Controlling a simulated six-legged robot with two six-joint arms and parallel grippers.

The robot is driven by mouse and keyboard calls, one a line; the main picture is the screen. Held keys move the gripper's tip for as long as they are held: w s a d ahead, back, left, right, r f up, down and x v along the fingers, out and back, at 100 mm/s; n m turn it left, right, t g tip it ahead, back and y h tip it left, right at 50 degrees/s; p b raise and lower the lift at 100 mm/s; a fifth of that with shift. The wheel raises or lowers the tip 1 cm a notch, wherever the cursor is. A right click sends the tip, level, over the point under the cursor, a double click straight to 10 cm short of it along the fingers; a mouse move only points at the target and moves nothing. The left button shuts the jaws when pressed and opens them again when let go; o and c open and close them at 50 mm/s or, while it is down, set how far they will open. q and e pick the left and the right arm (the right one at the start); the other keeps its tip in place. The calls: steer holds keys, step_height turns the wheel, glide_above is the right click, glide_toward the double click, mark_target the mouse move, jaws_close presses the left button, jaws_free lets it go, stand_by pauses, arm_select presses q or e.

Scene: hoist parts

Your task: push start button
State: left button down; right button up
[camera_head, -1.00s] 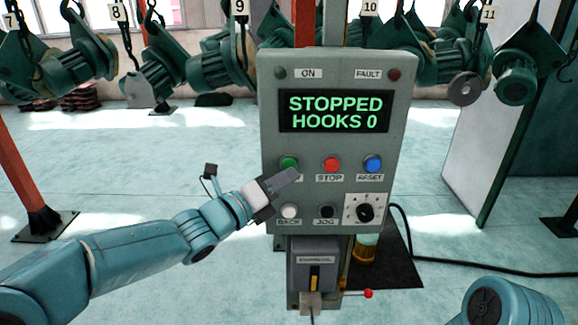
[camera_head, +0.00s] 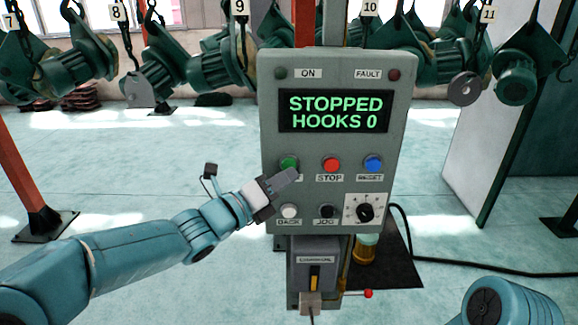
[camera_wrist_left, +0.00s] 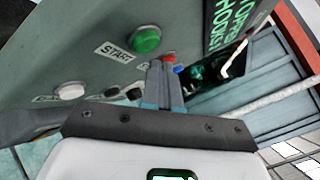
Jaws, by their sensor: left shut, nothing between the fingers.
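The grey control panel (camera_head: 335,226) stands upright in the middle of the head view. Its display (camera_head: 335,111) reads STOPPED HOOKS 0. The green start button (camera_head: 288,161) is at the left of the upper button row, and its label is covered by my gripper in the head view. In the left wrist view the fingertips (camera_wrist_left: 165,62) look apart from the green button.
A red STOP button (camera_head: 331,164) and a blue RESET button (camera_head: 373,164) are to the right. Green hoists (camera_head: 215,65) hang behind. A cable lies on the floor at right.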

arm_select(q)
steer(key=shift+w, duration=0.15)
stand_by(0.3)
steer(key=shift+w, duration=0.3)
